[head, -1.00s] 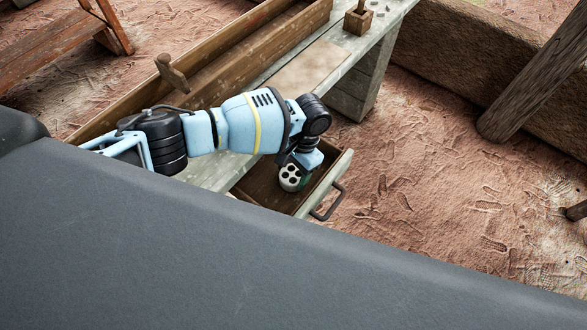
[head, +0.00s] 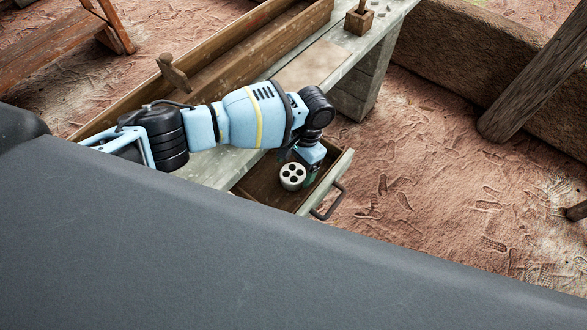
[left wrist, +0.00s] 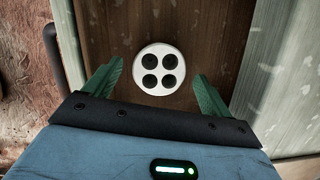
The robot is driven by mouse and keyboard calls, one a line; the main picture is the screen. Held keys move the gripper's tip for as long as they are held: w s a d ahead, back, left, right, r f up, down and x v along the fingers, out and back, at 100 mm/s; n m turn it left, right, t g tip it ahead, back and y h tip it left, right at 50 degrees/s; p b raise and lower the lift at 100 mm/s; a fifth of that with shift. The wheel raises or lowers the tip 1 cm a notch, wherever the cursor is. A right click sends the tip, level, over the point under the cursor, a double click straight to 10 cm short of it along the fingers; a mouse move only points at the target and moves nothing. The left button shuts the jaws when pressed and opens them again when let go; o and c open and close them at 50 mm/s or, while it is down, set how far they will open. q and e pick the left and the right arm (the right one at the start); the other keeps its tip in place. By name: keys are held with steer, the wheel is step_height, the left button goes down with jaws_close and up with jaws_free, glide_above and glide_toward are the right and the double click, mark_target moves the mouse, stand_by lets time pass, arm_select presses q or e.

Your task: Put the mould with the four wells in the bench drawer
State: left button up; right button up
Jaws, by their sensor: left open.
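The mould with the four wells (head: 292,177) is a round, pale piece with dark holes in its top. It sits upright inside the open bench drawer (head: 262,192), on the wooden bottom. In the left wrist view the mould (left wrist: 159,68) lies between and just ahead of the green fingertips, with a gap on both sides. My left gripper (left wrist: 156,80) is open and reaches down into the drawer; in the head view its fingers are partly hidden by the wrist. My right gripper is not in view.
The drawer's handle (head: 329,203) sticks out at its front. The bench top (head: 310,65) carries a long wooden trough (head: 225,62) and a small wooden block with a handle (head: 358,20). A wooden post (head: 535,75) stands at the right over bare earth floor.

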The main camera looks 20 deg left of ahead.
arm_select(q)
steer(key=v, duration=1)
steer(key=shift+r+p, duration=0.25)
steer(key=shift+p, duration=0.1)
stand_by(0.6)
